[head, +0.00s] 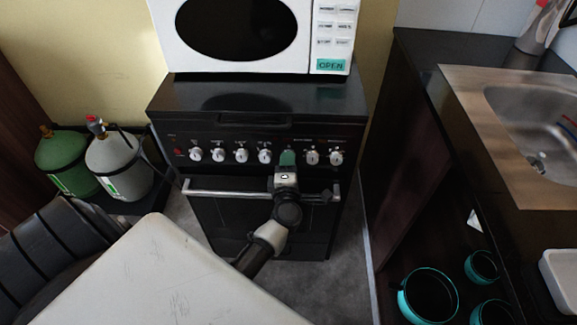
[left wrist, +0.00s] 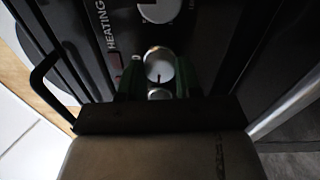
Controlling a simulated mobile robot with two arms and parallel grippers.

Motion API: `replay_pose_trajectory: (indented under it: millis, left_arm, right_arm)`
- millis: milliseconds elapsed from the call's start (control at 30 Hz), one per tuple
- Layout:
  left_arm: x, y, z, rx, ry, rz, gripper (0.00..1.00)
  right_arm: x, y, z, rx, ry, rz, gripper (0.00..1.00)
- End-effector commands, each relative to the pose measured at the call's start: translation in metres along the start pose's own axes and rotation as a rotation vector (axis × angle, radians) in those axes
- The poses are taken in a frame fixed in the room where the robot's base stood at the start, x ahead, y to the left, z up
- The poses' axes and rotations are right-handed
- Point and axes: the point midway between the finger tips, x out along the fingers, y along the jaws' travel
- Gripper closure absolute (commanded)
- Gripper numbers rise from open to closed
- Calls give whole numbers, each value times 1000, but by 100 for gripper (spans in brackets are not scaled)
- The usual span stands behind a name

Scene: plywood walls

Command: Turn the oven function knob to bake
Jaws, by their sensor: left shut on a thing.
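The black oven (head: 262,222) stands ahead, with a row of white knobs along its front panel. My left gripper (head: 287,159) is at the panel, right of the row's middle. Its green fingertips cover one knob in the head view. In the left wrist view the gripper (left wrist: 156,78) has a green finger on each side of a round white knob (left wrist: 160,66) with a dark pointer line, and is shut on it. A neighbouring knob (left wrist: 158,10) shows above, by the word HEATING. I cannot read the held knob's label or setting. My right gripper is out of view.
A white microwave (head: 330,15) sits on the oven top. The oven door handle (head: 225,193) runs below the knobs, behind my left arm. Gas cylinders (head: 118,165) stand left. A counter with a sink (head: 535,120) and teal-rimmed pots (head: 428,296) are right.

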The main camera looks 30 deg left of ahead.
Motion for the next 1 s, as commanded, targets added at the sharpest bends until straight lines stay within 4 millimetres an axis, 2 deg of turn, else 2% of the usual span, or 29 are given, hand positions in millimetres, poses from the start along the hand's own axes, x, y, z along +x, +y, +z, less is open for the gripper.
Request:
replay_pose_trajectory:
  millis: [500, 700, 1000]
  left_arm:
    - [-1, -3, 0, -443, 21, 1, 90]
    - [-1, -3, 0, -549, 25, 1, 90]
    - [-1, -2, 0, -618, 28, 2, 90]
  right_arm:
    - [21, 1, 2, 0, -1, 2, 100]
    - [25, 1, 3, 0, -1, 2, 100]
    - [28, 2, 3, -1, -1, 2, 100]
